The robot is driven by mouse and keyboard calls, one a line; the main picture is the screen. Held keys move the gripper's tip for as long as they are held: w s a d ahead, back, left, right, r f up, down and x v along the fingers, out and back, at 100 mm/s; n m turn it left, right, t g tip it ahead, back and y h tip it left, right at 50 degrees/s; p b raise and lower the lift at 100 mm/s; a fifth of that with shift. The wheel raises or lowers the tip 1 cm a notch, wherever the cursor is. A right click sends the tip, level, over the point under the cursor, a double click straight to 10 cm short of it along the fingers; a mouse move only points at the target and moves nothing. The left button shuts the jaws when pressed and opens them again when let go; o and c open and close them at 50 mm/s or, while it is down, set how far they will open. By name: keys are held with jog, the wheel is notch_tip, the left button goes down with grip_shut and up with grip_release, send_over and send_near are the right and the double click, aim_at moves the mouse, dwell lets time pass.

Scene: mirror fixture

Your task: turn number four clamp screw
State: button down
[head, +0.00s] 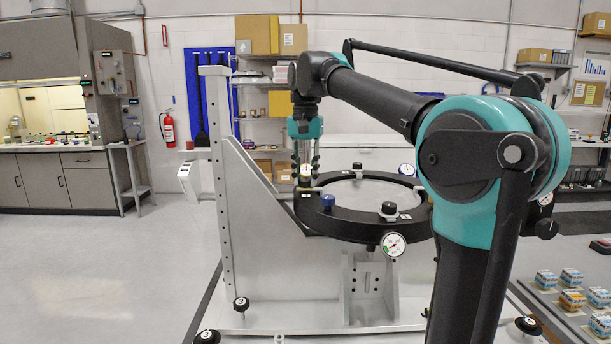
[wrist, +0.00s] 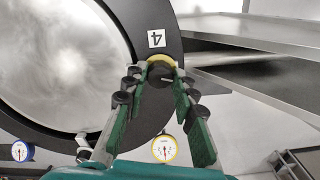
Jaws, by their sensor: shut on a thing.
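The mirror fixture's black ring (head: 335,225) lies flat around a pale round mirror (head: 365,195). In the wrist view, the white label with the number 4 (wrist: 157,38) is on the ring (wrist: 135,25). Just beside that label is the number four clamp screw (wrist: 161,69), a dark knob with a yellowish edge. My gripper (wrist: 162,74) has its green fingers on either side of the knob and is shut on it. In the head view my gripper (head: 306,181) points straight down at the ring's far left, and its fingers mostly hide the knob.
A dial gauge with a yellow rim (wrist: 164,148) hangs near my fingers. A blue knob (head: 327,202), a black knob (head: 389,209) and a white dial gauge (head: 393,244) sit along the ring's near side. A tall grey bracket (head: 222,130) stands left of the ring.

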aim_at(305, 179)
jog(key=shift+m, duration=1.7)
jog(key=c, duration=1.2)
grip_release()
notch_tip(305, 179, up, 12)
